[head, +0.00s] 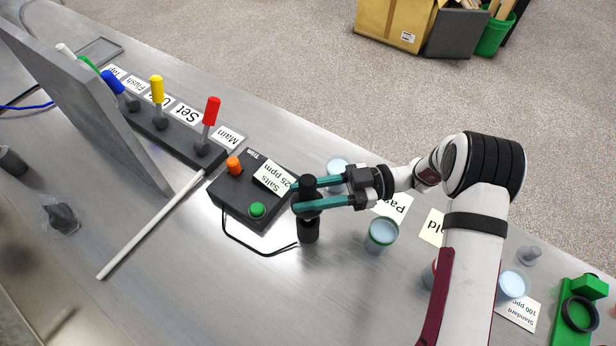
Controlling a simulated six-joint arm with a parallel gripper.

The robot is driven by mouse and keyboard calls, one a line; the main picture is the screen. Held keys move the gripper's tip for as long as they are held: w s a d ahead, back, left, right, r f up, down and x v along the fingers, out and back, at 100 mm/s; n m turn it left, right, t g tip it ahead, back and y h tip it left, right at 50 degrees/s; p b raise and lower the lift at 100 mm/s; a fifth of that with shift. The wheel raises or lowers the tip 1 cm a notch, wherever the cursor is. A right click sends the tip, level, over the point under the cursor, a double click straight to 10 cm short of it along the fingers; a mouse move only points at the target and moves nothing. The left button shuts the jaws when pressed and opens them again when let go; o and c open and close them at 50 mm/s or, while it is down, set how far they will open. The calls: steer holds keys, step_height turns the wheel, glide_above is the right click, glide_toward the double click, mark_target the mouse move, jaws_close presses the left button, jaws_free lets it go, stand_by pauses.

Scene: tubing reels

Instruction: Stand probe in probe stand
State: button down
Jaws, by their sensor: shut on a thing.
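The probe (309,232) is a black, roughly upright cylinder with a wider collar, near the middle of the head view. A thin black cable runs from the black box and ends near its lower part. My gripper (306,195) has teal fingers, which come from the right and are shut on the probe's upper part. I cannot tell whether the probe's lower end touches the table. A green stand with a black ring (580,312), apparently the probe stand, is at the lower right edge, well away from the probe and partly cut off.
A black box (232,198) with orange and green knobs and a "Salts 25 ppm" label sits left of the probe. Cups of pale liquid (382,232) (512,284) stand between probe and stand. Levers (208,124), a grey panel (95,95) and a white rod (150,225) are left.

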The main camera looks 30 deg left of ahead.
glide_above(306, 235)
steer(key=w, duration=0.2)
steer(key=shift+a+f, duration=0.25)
steer(key=shift+f, duration=1.35)
steer(key=shift+a+f, duration=0.2)
steer(key=shift+f, duration=1.35)
steer(key=shift+f, duration=0.25)
steer(key=shift+c, duration=2.2)
jaws_free()
